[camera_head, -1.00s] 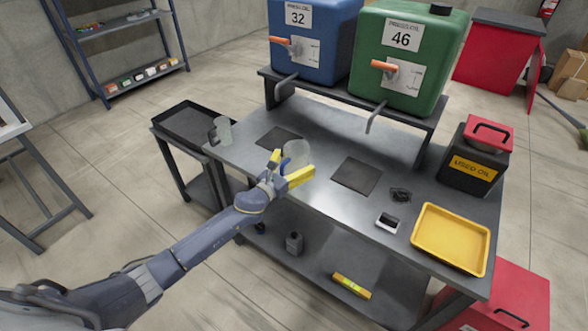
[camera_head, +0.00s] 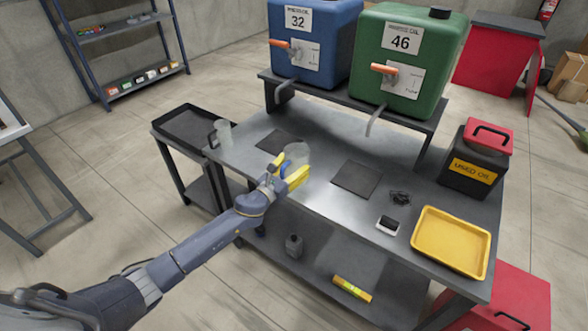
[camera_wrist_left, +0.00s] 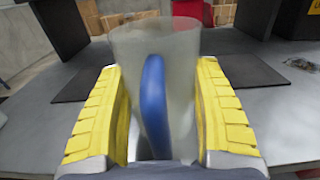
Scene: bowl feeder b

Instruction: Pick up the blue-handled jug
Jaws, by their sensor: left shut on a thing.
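I cannot tell whether the jug's base touches the bench. My right gripper is not in view.
A second clear jug with a dark handle (camera_head: 223,133) stands at the bench's left end. Blue (camera_head: 315,40) and green (camera_head: 408,60) oil tanks stand on a raised shelf behind. A yellow tray (camera_head: 451,242) and a used-oil can (camera_head: 472,165) are at the right.

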